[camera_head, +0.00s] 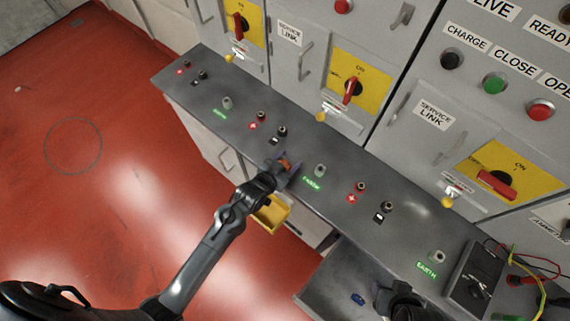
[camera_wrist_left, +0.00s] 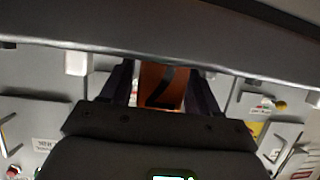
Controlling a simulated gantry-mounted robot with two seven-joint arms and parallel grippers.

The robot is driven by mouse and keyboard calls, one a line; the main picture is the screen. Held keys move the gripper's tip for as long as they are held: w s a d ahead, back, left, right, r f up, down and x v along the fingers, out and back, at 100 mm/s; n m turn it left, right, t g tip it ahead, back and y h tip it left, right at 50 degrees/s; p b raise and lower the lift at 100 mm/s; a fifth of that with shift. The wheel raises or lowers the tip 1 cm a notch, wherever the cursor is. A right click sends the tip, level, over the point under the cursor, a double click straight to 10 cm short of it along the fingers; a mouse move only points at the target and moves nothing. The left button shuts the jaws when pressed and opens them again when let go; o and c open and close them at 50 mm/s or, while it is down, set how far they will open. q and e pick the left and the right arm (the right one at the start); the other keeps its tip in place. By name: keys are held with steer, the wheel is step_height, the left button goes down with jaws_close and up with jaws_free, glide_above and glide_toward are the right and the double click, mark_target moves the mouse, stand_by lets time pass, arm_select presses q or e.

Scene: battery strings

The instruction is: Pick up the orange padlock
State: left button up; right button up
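The shackle is not clear in either view. A dark part of my right arm shows at the bottom right of the head view; its fingers cannot be made out.
The grey bench top (camera_head: 320,150) carries several red, black and grey terminals. A yellow bin (camera_head: 271,214) hangs below its front edge. Grey cabinets with red switches stand behind. A small blue item (camera_head: 358,299) lies on a lower grey surface. Red floor (camera_head: 120,180) is clear at left.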

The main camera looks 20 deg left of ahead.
arm_select(q)
steer(key=c, duration=0.8)
steer(key=shift+r, duration=0.1)
